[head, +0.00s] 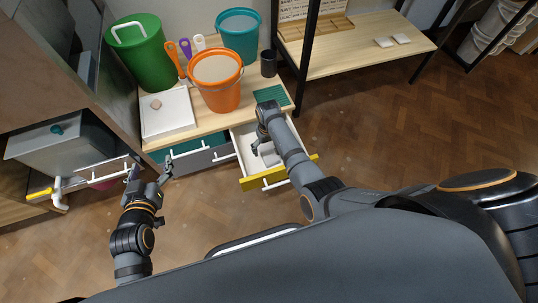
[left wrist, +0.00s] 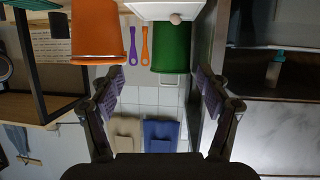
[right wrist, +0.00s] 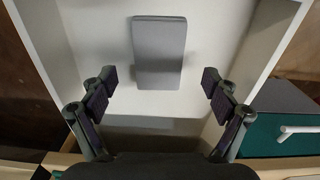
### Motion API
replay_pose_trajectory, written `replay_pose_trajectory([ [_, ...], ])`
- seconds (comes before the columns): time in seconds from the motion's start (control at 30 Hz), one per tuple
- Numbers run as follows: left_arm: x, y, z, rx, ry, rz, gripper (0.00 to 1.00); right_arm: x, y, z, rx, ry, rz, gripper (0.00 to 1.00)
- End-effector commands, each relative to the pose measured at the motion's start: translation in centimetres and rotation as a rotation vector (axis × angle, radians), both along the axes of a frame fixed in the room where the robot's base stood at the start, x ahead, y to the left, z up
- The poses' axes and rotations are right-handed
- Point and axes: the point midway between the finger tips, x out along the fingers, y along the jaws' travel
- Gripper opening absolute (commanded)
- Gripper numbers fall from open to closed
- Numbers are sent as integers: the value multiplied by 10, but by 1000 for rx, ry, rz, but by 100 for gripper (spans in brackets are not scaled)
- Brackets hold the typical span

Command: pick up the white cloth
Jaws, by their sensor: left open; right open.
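I cannot make out a white cloth for certain in any view. My right gripper (head: 257,148) is open and reaches down into the open drawer with the yellow front (head: 278,172). In the right wrist view, a flat grey rectangular block (right wrist: 160,50) lies on the white drawer floor, ahead of the open right fingers (right wrist: 159,82) and not between them. The arm hides part of the drawer in the head view. My left gripper (head: 150,178) is open and empty, in front of the grey drawers. In the left wrist view, a beige cloth (left wrist: 125,135) and a blue cloth (left wrist: 160,135) hang side by side.
A shelf (head: 355,50) stands at the right. The wooden floor (head: 390,125) there is clear.

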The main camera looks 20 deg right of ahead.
Motion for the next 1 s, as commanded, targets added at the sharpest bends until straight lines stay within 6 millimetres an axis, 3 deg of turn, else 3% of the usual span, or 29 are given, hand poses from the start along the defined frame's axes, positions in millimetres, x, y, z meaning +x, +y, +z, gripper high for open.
replay_pose_trajectory([
  [0.33, 28, 3, 83, 9, -346, 12, 76, -1, -2, -15, 0, 0, 0, 88],
  [0.7, 28, 4, 172, 13, -703, 17, 76, -1, -2, -29, 0, 0, 0, 88],
  [0.83, 25, 3, 187, 15, -764, 18, 76, -1, -2, -31, 0, 0, 0, 88],
  [1.0, 24, 3, 191, 15, -779, 17, 76, -1, -2, -31, 0, 0, 0, 88],
])
